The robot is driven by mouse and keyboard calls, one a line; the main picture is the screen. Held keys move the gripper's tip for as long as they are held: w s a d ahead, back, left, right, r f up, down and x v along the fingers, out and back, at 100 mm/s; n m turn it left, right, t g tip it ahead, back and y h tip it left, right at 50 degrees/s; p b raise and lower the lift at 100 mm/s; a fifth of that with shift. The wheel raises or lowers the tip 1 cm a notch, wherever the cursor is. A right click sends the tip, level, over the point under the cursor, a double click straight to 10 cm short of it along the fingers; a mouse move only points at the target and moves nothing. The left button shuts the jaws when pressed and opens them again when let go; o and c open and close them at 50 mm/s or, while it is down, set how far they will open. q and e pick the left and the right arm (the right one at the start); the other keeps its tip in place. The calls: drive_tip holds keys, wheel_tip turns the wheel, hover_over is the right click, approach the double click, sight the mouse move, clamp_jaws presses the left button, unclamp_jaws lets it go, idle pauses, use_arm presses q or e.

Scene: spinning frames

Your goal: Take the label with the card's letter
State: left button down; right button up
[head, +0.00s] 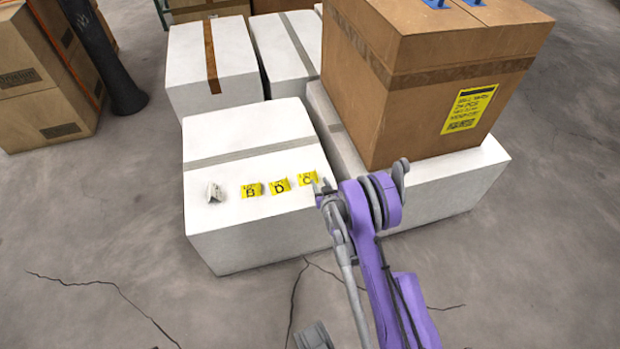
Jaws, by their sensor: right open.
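Three yellow labels lie in a row on top of a white box (210,150): the B label (251,190), the D label (280,186) and the C label (307,178). A small white folded card (214,193) stands left of them; its letter is not readable from here. My right gripper (322,187) is open and empty, at the box's right front, just right of the C label. I cannot tell whether it touches that label. My left gripper is not in view.
A large brown carton (400,110) with a yellow sticker (473,108) sits on a white box (450,190) right of my gripper. More white boxes (212,65) stand behind. Brown cartons (40,90) and a dark post (100,50) are at left. Cracked floor (110,220) is free in front.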

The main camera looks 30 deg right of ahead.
sight(317, 180)
drive_tip(key=b+x, duration=0.1)
drive_tip(key=x, duration=0.4)
drive_tip(key=shift+w+d+f, duration=0.1)
drive_tip(key=shift+w+d, duration=0.05)
drive_tip(key=shift+d, duration=0.05)
clamp_jaws()
